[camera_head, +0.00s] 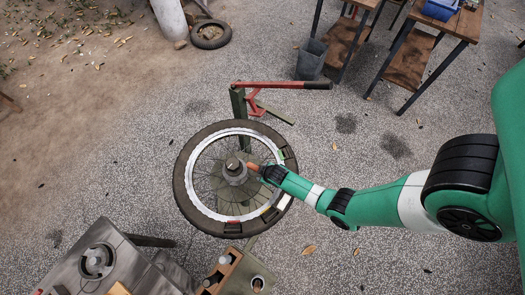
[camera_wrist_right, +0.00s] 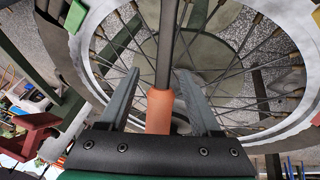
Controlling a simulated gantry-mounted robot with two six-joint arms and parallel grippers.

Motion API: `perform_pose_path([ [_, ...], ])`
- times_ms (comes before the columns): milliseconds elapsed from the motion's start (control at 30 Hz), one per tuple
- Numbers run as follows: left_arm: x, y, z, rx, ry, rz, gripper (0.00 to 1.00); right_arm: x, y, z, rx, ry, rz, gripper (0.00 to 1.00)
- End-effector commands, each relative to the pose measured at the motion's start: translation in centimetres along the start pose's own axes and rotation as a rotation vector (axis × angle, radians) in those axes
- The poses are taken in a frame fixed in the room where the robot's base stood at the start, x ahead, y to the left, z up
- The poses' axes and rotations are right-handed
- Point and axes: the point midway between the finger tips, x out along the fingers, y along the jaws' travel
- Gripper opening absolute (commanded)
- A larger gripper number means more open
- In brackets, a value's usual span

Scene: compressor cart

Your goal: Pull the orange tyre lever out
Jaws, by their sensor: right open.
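The orange tyre lever (camera_head: 253,167) shows as a short orange end beside the hub of the spoked wheel (camera_head: 181,184). The fingers are open, with a gap visible on each side of the orange part. In the head view my right gripper (camera_head: 264,171) is over the wheel, right of the hub. My left gripper is not in view.
A green stand (camera_head: 238,105) with a red, black-ended bar (camera_head: 285,85) rises behind the wheel. Coloured pieces sit along the rim. A metal-topped bench (camera_head: 130,262) and a small tray (camera_head: 222,270) are in front. Pavement on the right is mostly clear.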

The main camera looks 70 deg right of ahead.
Motion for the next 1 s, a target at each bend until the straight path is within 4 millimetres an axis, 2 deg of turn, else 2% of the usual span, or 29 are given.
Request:
perform_pose_path([
  [167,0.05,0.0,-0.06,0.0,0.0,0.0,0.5,-0.07,0.01,-0.02,0.0,0.0,0.0,0.63],
  [500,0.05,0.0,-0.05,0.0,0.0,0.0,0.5,-0.07,0.0,-0.01,0.0,0.0,0.0,0.02],
  [733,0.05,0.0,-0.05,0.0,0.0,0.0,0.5,-0.07,-0.01,0.0,0.0,0.0,0.0,0.0],
  [767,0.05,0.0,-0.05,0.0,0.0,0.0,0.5,-0.07,-0.01,0.0,0.0,0.0,0.0,0.24],
  [900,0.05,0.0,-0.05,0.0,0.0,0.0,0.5,-0.07,-0.01,0.01,0.0,0.0,0.0,0.0],
  [1000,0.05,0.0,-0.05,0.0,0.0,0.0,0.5,-0.07,-0.01,0.01,0.0,0.0,0.0,0.0],
])
